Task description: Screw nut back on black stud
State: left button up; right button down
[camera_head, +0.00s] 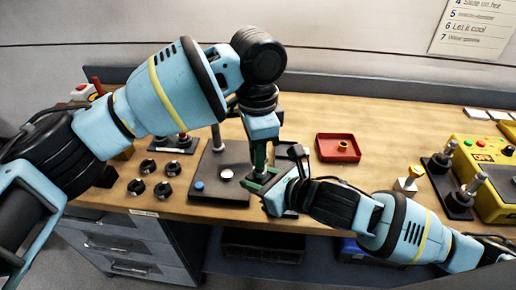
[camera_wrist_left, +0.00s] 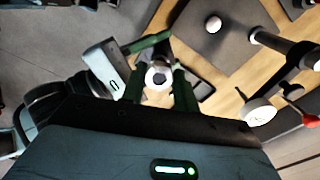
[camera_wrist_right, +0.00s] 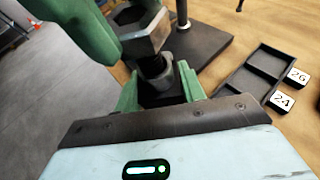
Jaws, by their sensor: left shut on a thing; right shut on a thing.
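My left gripper (camera_head: 260,172) comes down from above with green fingers shut on a grey hex nut (camera_wrist_right: 145,30). The nut also shows between the fingertips in the left wrist view (camera_wrist_left: 158,76). My right gripper (camera_head: 270,187) is low at the bench front, its green fingers shut on a black stud (camera_wrist_right: 155,72). The stud's threaded upper part is just below the nut in the right wrist view. The nut appears at or just over the stud's top; I cannot tell whether threads are engaged. In the head view the grippers hide both parts.
A dark plate (camera_head: 212,188) with a post stands left of the grippers. A slotted black tray (camera_wrist_right: 238,82) has labels 24 and 26. A red tray (camera_head: 337,155) with a yellow ring lies behind right. Several black knobs (camera_head: 148,166) sit left; a yellow box (camera_head: 484,165) stands right.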

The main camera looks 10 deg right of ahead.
pick_arm(q)
jog(key=m, duration=0.6)
jog(key=shift+s+d, duration=0.3)
jog(key=shift+d, duration=0.05)
jog(key=m, duration=0.5)
jog(key=shift+m, duration=0.4)
jog(key=shift+a, duration=0.1)
jog(key=o, duration=1.8)
jog(key=shift+w+a, duration=0.1)
jog(key=shift+w, duration=0.05)
jog(key=shift+o, duration=0.2)
